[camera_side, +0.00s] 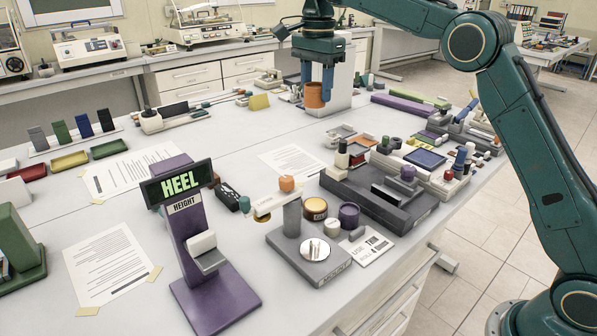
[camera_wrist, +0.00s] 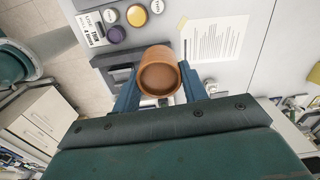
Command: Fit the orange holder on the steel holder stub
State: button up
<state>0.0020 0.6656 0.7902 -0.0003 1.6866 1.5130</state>
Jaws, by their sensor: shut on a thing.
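The orange holder (camera_side: 314,96) is a cup-like piece held between the blue fingers of my gripper (camera_side: 316,88), at the back of the table in the side view. In the wrist view the holder (camera_wrist: 160,75) sits between my fingertips (camera_wrist: 158,88), its round open end facing the camera. A bright round steel plate with short upright pins (camera_side: 314,250), which looks like the steel stub, is on a grey base (camera_side: 309,270) at the front. My gripper is far behind this plate and above table height. The steel plate is not clear in the wrist view.
A purple heel-height gauge (camera_side: 190,220) stands left of the grey base. A yellow-lidded tin (camera_side: 316,208), a purple tin (camera_side: 349,215) and a dark grey fixture (camera_side: 380,195) are close to its right. A paper sheet (camera_side: 290,160) lies on open tabletop between my gripper and the base.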

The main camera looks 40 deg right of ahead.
jog(key=shift+s+a+r+n, duration=0.1)
jog(key=shift+s+a+n, duration=0.3)
jog(key=shift+a, duration=0.25)
jog(key=s+a+n, duration=0.5)
jog(key=s+a, duration=0.1)
jog(key=a, duration=0.1)
jog(key=n, duration=0.6)
send_over(314, 240)
notch_tip(314, 240, down, 13)
jog(key=shift+f, duration=0.3)
jog(key=shift+f, duration=0.15)
jog(key=shift+f, duration=2.7)
jog(key=shift+f, duration=1.7)
jog(key=o, duration=1.1)
